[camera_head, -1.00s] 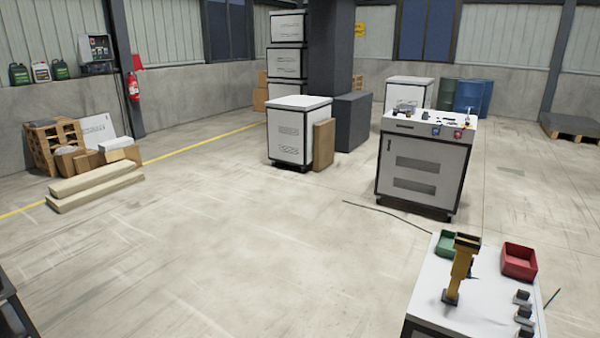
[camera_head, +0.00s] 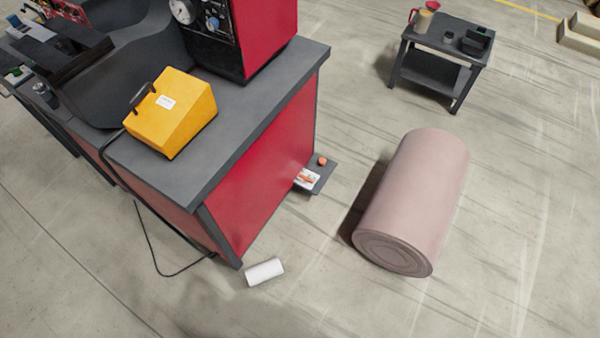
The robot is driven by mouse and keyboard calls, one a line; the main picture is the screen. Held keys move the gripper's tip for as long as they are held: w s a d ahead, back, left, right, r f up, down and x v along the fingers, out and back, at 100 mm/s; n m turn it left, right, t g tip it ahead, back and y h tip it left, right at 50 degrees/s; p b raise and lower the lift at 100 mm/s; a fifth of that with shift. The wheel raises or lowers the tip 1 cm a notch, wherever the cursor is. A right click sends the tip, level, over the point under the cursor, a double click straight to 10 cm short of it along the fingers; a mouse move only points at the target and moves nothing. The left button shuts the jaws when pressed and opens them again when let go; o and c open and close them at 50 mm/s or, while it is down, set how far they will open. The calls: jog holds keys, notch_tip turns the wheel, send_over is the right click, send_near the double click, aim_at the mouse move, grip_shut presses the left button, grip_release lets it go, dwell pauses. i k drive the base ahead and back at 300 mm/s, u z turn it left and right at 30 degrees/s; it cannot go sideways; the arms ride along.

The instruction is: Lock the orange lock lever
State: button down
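No part that I can clearly make out as the orange lock lever shows. A small orange piece (camera_head: 322,161) sits on a low dark plate (camera_head: 321,178) at the right side of the red cabinet (camera_head: 268,172). Beside it is a white card or label with orange-red marks (camera_head: 307,178). Both are too small to tell whether either belongs to a lever. My gripper and arm are not in view.
A yellow box (camera_head: 172,110) stands on the cabinet's grey top (camera_head: 232,130), near a red control unit (camera_head: 262,35). A large pink roll (camera_head: 415,195) and a small white roll (camera_head: 264,272) lie on the floor. A dark side table (camera_head: 445,50) stands behind; floor at right is open.

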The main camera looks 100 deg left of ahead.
aim_at(309, 179)
jog(key=u, duration=0.7)
jog(key=i, duration=1.35)
jog(key=u, duration=4.5)
jog(key=i, duration=1)
